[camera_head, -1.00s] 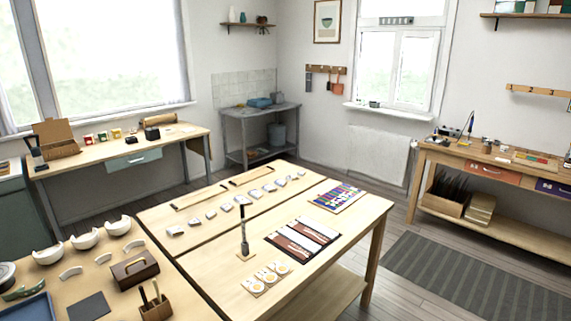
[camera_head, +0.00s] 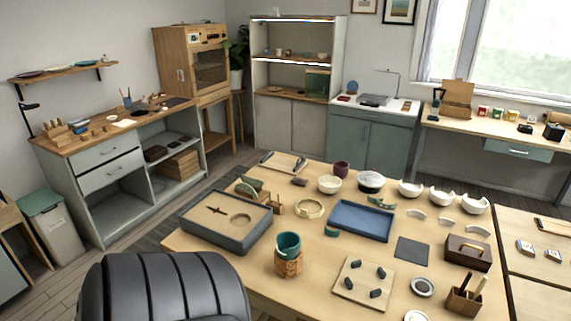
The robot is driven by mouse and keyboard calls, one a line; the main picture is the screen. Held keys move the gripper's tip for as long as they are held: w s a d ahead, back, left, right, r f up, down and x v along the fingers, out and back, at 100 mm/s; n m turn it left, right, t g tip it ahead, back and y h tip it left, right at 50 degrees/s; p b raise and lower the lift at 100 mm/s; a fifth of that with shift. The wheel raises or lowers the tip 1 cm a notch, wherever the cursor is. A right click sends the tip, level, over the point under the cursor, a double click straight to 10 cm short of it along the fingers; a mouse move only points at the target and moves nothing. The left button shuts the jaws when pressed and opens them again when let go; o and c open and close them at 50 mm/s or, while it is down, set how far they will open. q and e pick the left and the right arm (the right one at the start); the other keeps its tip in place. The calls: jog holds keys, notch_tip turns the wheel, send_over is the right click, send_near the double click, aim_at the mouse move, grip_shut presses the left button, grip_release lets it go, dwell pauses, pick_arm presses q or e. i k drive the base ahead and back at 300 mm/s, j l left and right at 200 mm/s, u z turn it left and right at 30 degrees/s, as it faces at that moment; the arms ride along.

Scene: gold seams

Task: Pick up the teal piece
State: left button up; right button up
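A small teal piece (camera_head: 332,231) lies on the wooden table (camera_head: 210,245), just left of the front edge of a blue tray (camera_head: 360,222). A dark green curved item (camera_head: 381,202) lies behind the blue tray, too small to make out. Neither of my grippers shows in the view.
A grey box with a sand-coloured inside (camera_head: 225,222) stands at the table's left. A board with several dark pegs (camera_head: 365,283) and a dark mat (camera_head: 412,249) lie at the right.

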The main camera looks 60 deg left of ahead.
aim_at(331, 233)
jog(key=u, duration=1.55)
